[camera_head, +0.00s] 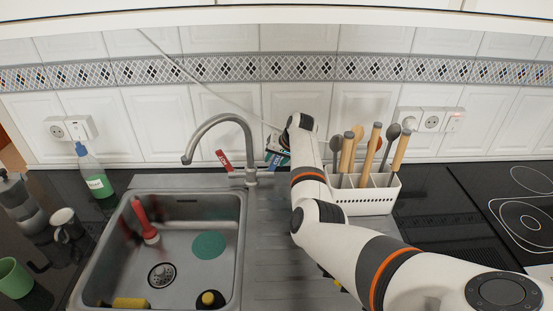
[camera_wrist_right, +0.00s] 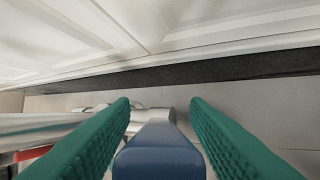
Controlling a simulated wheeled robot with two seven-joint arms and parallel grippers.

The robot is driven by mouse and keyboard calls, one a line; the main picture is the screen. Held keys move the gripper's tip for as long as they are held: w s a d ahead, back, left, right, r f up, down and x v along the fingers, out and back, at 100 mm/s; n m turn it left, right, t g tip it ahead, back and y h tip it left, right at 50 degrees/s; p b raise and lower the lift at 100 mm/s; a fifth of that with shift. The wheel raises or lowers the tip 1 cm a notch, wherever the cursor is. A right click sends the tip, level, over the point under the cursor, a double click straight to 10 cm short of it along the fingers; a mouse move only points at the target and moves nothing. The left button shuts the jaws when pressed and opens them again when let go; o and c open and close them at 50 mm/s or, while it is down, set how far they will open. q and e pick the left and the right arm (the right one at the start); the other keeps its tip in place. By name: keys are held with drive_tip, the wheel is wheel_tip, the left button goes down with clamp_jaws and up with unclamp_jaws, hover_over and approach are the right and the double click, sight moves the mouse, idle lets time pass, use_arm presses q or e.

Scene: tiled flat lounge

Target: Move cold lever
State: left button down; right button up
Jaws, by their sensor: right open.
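The tap (camera_head: 249,150) stands behind the sink, with a curved metal spout reaching left. Its red lever (camera_head: 223,160) sticks up to the left; it also shows at the lower left of the right wrist view (camera_wrist_right: 32,154). My right gripper (camera_head: 278,158) is at the tap's right side and largely covers that side in the head view. In the right wrist view its green fingers (camera_wrist_right: 160,112) are open. The blue cold lever (camera_wrist_right: 160,152) lies between them, with a visible gap near the fingertips. Contact farther back cannot be told. My left gripper is not in view.
The sink (camera_head: 180,285) holds a red-handled brush (camera_head: 145,222), a green disc (camera_head: 208,245) and a yellow sponge (camera_head: 130,303). A white utensil holder (camera_head: 365,201) stands close to my right arm. A soap bottle (camera_head: 93,172) and mugs are at left. The tiled wall is close behind the tap.

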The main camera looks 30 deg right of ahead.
clamp_jaws()
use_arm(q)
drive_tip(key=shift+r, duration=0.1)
